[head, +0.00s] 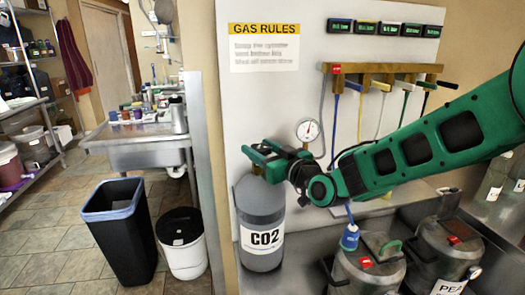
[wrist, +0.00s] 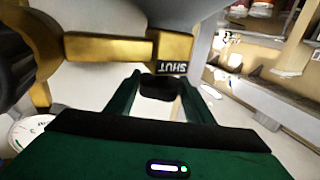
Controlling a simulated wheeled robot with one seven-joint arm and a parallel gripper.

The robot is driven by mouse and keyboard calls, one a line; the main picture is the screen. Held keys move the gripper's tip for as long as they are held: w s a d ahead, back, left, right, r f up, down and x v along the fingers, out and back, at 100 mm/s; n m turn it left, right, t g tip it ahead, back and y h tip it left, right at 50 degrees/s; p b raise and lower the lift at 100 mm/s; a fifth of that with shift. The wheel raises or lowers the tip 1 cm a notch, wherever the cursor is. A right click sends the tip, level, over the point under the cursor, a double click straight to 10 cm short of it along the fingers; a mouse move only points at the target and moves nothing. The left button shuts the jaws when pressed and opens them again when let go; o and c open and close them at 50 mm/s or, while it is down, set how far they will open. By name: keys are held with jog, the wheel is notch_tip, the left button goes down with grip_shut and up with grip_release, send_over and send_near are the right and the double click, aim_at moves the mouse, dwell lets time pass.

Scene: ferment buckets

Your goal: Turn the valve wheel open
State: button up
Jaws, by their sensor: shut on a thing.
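A grey CO2 cylinder (head: 261,205) stands upright against the white board in the head view. My green gripper (head: 264,156) is at its top and hides most of its valve. In the wrist view, brass valve parts (wrist: 110,48) run across the upper left, with a black tag (wrist: 173,68) reading SHUT. My gripper (wrist: 160,100) is shut on a dark piece, apparently the valve wheel (wrist: 161,88), just below the tag. Most of the wheel is hidden between the fingers.
A pressure gauge (head: 308,130) sits just right of my gripper. Hoses hang from a wooden rack (head: 385,72) on the board. Metal kegs (head: 368,268) stand at lower right. A black bin (head: 122,232) and a white bucket (head: 184,245) stand on the floor at left.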

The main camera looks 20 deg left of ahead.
jog(key=shift+w+d+n+g+y, duration=0.15)
jog(key=shift+n+g+y, duration=0.25)
jog(key=shift+n+g, duration=0.35)
jog(key=shift+w+d+n+g+y, duration=0.15)
jog(key=shift+n+g+y, duration=0.3)
jog(key=shift+g, duration=0.55)
jog(key=shift+w+n+g+y, duration=0.15)
jog(key=shift+n+g+y, duration=0.2)
jog(key=shift+n+g, duration=0.65)
jog(key=shift+g, duration=0.25)
jog(key=o, duration=1.1)
jog(key=shift+s+a, duration=0.1)
jog(key=v, duration=1.1)
jog(key=shift+w+f, duration=0.1)
jog(key=shift+w, duration=0.1)
